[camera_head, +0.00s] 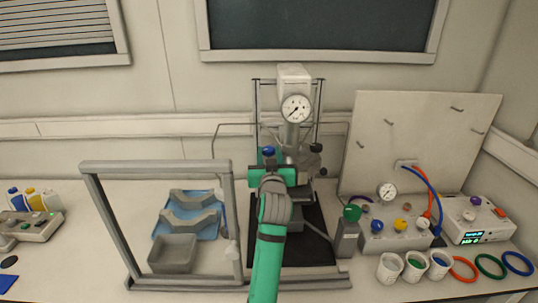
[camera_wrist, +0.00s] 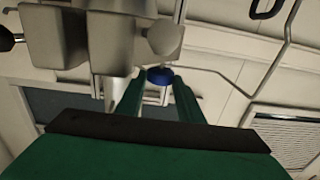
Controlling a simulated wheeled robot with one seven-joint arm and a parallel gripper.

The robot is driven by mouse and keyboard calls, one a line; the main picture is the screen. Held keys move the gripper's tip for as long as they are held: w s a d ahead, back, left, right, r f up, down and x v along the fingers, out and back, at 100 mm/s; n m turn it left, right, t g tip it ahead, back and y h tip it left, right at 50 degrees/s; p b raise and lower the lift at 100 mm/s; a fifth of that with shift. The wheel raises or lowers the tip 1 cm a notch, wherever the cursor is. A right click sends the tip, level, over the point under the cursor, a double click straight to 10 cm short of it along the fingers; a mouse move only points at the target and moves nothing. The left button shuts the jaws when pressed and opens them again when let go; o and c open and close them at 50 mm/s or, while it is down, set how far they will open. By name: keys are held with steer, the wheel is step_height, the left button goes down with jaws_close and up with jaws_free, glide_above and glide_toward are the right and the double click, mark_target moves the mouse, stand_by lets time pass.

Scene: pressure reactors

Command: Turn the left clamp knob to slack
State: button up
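The blue knob (camera_head: 268,151) is on the left side of the reactor's clamp, below the pressure gauge (camera_head: 295,108). It also shows as a blue disc in the wrist view (camera_wrist: 160,76). My green gripper (camera_head: 269,158) reaches up to it from the front. In the wrist view its two green fingertips (camera_wrist: 158,80) are on either side of the knob, with no clear gap, so it looks shut on it. The knob's turn position cannot be read. Dark knobs (camera_head: 316,147) are on the reactor's right side.
A grey frame (camera_head: 155,166) stands left of the reactor, with a blue tray (camera_head: 207,228) and a grey bin (camera_head: 172,255) behind it. To the right are a green-capped bottle (camera_head: 347,235), a panel (camera_head: 420,130), control boxes (camera_head: 395,237), cups (camera_head: 390,268) and coloured rings (camera_head: 489,266).

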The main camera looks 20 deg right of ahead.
steer(key=c, duration=0.3)
steer(key=shift+d, duration=0.15)
steer(key=shift+d+n+y, duration=0.1)
steer(key=shift+n+y, duration=0.2)
steer(key=shift+y, duration=0.2)
steer(key=n+y, duration=0.1)
steer(key=y, duration=0.1)
steer(key=d+n+y, duration=0.1)
steer(key=n+y, duration=0.1)
steer(key=shift+t+y, duration=0.3)
steer(key=n+y, duration=0.1)
steer(key=y, duration=0.1)
steer(key=n+g+y, duration=0.1)
steer(key=y, duration=0.1)
steer(key=n+y, duration=0.2)
steer(key=shift+w+d+g, duration=0.15)
steer(key=shift+d+g, duration=0.15)
steer(key=shift+d, duration=0.05)
steer(key=shift+w+d+n+g+y, duration=0.15)
steer(key=shift+n+g+y, duration=1.1)
steer(key=shift+y, duration=0.65)
steer(key=shift+f+n+y, duration=0.1)
steer(key=shift+n+y, duration=0.2)
steer(key=shift+n, duration=0.05)
